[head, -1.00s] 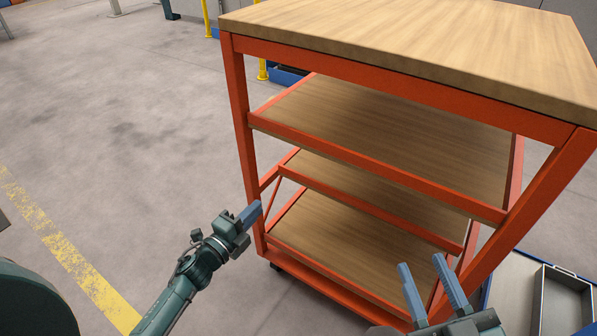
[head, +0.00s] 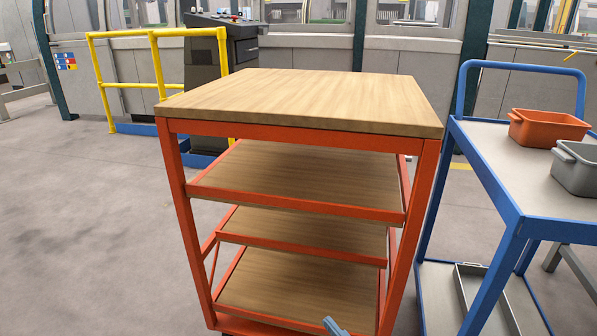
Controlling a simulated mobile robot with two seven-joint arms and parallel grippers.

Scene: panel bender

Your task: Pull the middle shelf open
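The orange-framed shelf cart with a wooden top (head: 300,98) stands ahead in the head view. Its middle shelf (head: 305,234) is a wooden board with an orange front rail, between the upper shelf (head: 300,176) and the bottom shelf (head: 295,290). The middle shelf's front rail is set back from the front posts. One blue fingertip of my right gripper (head: 333,327) shows at the bottom edge, in front of the bottom shelf. The rest of that gripper is out of frame. My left gripper is not in view.
A blue trolley (head: 482,165) with an orange bin (head: 548,128) and a grey bin (head: 577,168) stands close on the right. A yellow railing (head: 125,86) and a dark control console (head: 210,75) are behind. The floor at left is clear.

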